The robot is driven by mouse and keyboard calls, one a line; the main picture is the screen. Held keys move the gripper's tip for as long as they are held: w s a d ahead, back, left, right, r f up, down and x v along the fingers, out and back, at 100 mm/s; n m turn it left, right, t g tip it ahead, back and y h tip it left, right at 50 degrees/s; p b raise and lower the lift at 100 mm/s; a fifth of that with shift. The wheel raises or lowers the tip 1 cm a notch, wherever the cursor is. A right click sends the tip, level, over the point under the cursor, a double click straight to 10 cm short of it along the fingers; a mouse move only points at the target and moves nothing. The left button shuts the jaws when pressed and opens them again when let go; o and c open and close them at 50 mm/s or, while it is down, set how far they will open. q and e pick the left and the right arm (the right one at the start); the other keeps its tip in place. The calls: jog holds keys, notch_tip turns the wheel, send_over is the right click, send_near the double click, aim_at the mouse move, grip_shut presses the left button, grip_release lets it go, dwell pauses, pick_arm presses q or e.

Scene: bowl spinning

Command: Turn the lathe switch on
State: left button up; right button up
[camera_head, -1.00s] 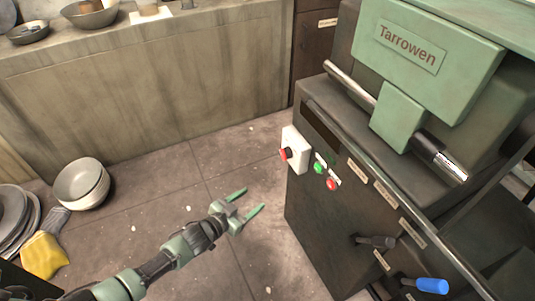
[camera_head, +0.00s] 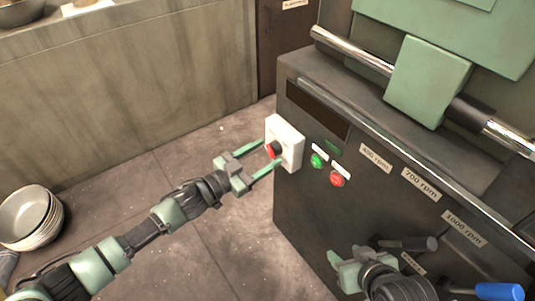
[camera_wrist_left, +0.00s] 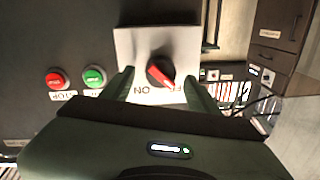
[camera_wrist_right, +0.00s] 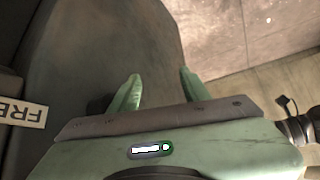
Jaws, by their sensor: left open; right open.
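The lathe switch is a red and black rotary knob (camera_head: 275,150) on a white plate (camera_head: 291,141) on the front of the dark lathe cabinet. My left gripper (camera_head: 264,157) is open, with its fingertips on either side of the knob. In the left wrist view the knob (camera_wrist_left: 160,72) sits between the open fingers, and "ON" lettering shows on the plate below it. Whether the fingers touch the knob I cannot tell. My right gripper (camera_head: 347,262) is open and empty low in front of the cabinet; its fingers also show in the right wrist view (camera_wrist_right: 160,88).
A green button (camera_head: 318,160) and a red button (camera_head: 338,179) sit right of the switch. Below are a dark lever (camera_head: 408,244) and a blue-handled lever (camera_head: 498,291), near the right arm. A bowl stack (camera_head: 30,218) stands on the floor at left.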

pick_arm(q)
jog(key=shift+x, duration=0.85)
pick_arm(e)
jog(key=shift+w+a+r+t, duration=0.15)
jog(key=shift+w+r+t, duration=0.15)
jog(key=shift+w, duration=0.15)
jog(key=shift+w+a+r+t, duration=0.15)
jog(key=shift+w+r+t, duration=0.1)
jog(key=shift+w, duration=0.2)
pick_arm(q)
jog(key=shift+c, duration=0.3)
grip_shut()
